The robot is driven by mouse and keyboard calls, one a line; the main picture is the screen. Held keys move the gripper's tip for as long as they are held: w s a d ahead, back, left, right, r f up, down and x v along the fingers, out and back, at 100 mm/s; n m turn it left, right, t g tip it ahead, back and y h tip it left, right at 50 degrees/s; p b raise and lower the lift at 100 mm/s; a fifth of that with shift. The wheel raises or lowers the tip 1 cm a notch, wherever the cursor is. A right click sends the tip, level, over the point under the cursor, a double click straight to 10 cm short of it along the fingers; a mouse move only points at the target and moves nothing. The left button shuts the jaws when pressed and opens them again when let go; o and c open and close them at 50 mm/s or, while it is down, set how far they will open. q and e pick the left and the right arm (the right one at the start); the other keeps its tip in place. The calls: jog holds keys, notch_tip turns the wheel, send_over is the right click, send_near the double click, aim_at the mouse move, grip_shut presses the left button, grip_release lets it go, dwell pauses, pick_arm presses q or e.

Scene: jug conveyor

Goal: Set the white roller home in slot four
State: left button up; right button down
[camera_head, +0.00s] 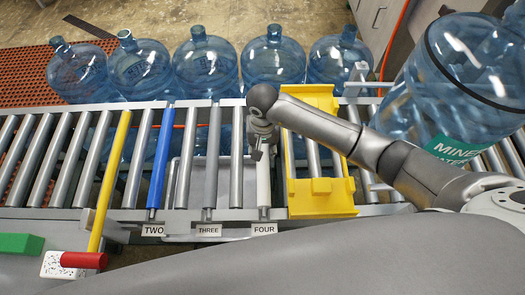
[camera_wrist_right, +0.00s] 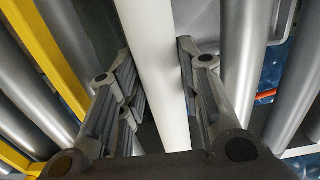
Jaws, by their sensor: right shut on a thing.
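The white roller (camera_head: 263,183) lies along the conveyor in line with the FOUR label (camera_head: 264,229), its near end just above that label. My right gripper (camera_head: 262,140) is over its upper part and shut on it. In the right wrist view the white roller (camera_wrist_right: 158,100) runs between the two fingers of the right gripper (camera_wrist_right: 160,62). The roller's far end is hidden by the gripper and arm in the head view. I cannot tell whether both ends sit fully down in the slot. My left gripper is not in view.
A blue roller (camera_head: 161,160) is at TWO and a grey roller (camera_head: 212,160) at THREE. A yellow bar (camera_head: 109,180) slants across the left rollers. A yellow frame (camera_head: 322,205) stands right of FOUR. Several water jugs (camera_head: 205,65) line the back; a large jug (camera_head: 465,80) stands right.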

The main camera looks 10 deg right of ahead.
jog(key=shift+f, duration=0.1)
jog(key=shift+f, duration=0.1)
jog(key=shift+f, duration=0.15)
jog(key=c, duration=1)
grip_release()
